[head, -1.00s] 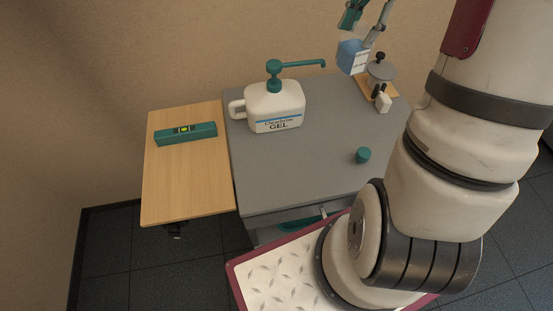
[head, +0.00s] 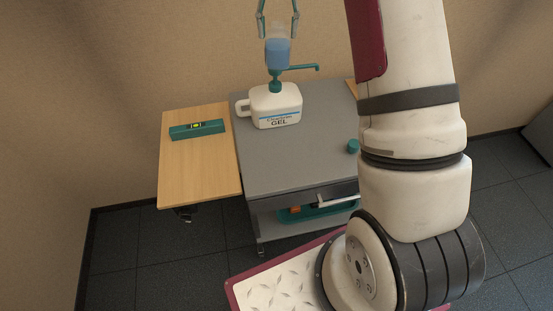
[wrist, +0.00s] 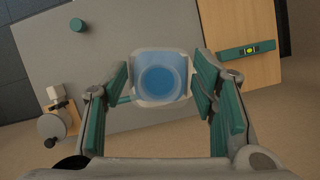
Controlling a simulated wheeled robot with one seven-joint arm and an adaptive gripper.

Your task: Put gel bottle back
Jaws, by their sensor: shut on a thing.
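My gripper (head: 277,25) is shut on a small see-through blue bottle (head: 278,52), which hangs upright between its fingers. The bottle also shows in the wrist view (wrist: 160,82), between the green finger pads. A white jug (head: 275,104) with a "GEL" label and a green pump (head: 276,80) stands at the back left of the grey trolley top (head: 290,155). The bottle's lower end overlaps the pump in the head view. I cannot tell whether they touch. In the wrist view the bottle hides most of the jug.
A green spirit level (head: 197,129) lies on the wooden side leaf (head: 195,180) at left. A green cap (head: 353,146) stands on the trolley's right part. A small apparatus on a wooden base (wrist: 57,125) is at the trolley's edge. The front of the top is clear.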

